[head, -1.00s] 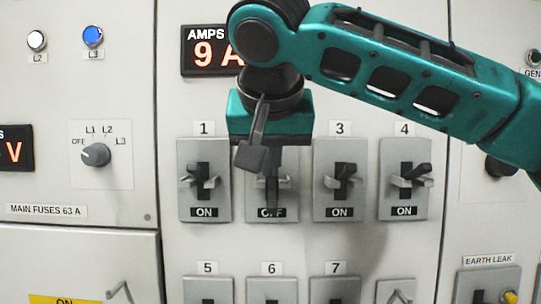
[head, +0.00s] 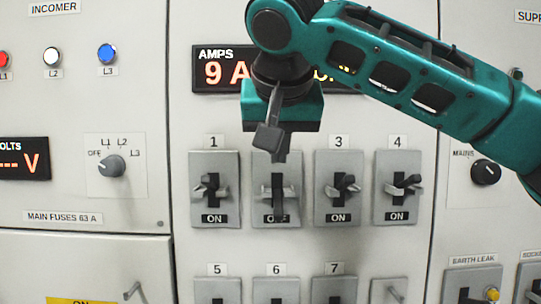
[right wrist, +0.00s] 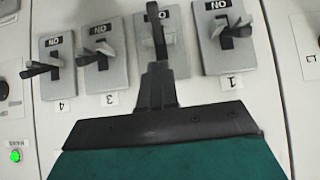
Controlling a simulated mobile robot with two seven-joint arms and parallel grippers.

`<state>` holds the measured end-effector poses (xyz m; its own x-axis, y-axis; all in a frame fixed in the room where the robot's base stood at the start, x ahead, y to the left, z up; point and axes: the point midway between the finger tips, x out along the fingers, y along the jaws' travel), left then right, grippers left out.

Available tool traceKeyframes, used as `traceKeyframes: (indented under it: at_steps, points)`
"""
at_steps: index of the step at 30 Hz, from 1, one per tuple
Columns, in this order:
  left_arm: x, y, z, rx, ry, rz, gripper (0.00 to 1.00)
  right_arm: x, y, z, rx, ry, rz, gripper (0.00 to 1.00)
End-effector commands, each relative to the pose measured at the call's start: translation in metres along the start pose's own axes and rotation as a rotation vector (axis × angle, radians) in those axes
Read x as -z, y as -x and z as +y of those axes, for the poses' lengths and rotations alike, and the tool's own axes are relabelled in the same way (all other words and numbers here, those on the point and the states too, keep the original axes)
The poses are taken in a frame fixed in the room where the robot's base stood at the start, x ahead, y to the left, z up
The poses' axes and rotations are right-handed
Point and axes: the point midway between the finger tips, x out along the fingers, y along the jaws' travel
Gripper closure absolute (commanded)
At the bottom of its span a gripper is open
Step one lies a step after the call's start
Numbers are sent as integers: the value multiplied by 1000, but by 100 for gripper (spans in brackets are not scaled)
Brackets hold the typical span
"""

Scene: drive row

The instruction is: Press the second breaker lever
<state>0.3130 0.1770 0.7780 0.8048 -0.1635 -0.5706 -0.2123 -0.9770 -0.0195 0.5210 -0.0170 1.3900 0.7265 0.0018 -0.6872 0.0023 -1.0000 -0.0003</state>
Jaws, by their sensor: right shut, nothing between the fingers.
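The second breaker (head: 277,212) is a grey plate in the upper row between breakers 1 and 3. The right gripper is shut and empty, pointing down over the top of that plate. In the right wrist view the shut fingers (right wrist: 158,72) lie in line with the second breaker's plate (right wrist: 174,62); I cannot tell whether they touch the lever. My left gripper is not in view.
Breakers 1 (head: 214,188), 3 (head: 338,187) and 4 (head: 398,187) flank it closely and read ON. A lower row starts with breaker 5 (head: 217,291). An amps display (head: 222,70) sits behind my arm. A rotary knob (head: 110,166) is at left.

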Motion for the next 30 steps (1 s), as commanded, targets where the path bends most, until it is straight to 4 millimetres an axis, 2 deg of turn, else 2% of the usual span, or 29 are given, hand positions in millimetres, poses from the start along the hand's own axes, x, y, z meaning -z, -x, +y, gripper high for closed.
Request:
traceKeyframes:
  at_steps: [1,6,12,18,30]
  points:
    - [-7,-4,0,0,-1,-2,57,-9,12,-2,6,5,4,100]
    - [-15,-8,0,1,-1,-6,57,-25,49,-2,4,5,5,100]
    - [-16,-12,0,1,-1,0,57,-36,79,-2,4,3,3,100]
    - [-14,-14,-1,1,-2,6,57,-41,89,-1,2,4,1,100]
    - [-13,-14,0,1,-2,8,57,-41,90,-1,2,3,1,100]
